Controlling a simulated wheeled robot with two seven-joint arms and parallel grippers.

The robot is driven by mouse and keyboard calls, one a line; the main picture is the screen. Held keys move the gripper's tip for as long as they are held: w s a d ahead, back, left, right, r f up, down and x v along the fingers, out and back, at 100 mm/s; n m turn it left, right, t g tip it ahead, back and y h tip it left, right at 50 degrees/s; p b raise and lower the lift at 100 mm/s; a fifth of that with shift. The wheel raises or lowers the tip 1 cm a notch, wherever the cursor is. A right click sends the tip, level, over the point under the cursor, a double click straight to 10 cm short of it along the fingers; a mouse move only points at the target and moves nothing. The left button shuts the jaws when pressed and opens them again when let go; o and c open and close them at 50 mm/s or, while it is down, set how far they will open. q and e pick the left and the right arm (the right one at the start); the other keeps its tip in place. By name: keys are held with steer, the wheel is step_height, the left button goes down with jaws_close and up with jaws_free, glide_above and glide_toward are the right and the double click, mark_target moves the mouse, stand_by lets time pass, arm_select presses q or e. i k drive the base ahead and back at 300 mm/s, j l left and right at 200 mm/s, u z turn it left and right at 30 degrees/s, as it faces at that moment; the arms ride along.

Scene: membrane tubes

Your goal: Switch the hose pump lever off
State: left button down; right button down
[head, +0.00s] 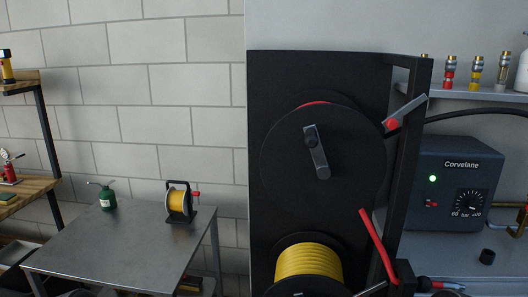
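A dark blue-grey box marked "Corvelane" (462,150) stands on the right bench, with a lit green lamp (432,179), a small red switch (432,204) and a round dial (470,204) marked 60, bar and 200. A long red lever (376,243) slants beside the black reel frame, left of the box. A grey lever with a red end (406,112) sits higher on the frame's post. I cannot tell which of these is the hose pump lever. Neither of my grippers is in view.
A big black reel (285,150) with a crank handle (317,150) stands in the middle, above a yellow hose coil (308,262). A black hose (470,114) crosses behind the box. A metal table (120,248) at the left holds a small yellow reel (178,201) and green can (107,197).

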mark_target(428, 203)
steer(key=z, duration=1.75)
steer(key=i+l, duration=0.15)
steer(key=l, duration=0.2)
steer(key=i+l, duration=0.2)
steer(key=l, duration=0.15)
steer(key=i+l, duration=0.15)
steer(key=l, duration=0.2)
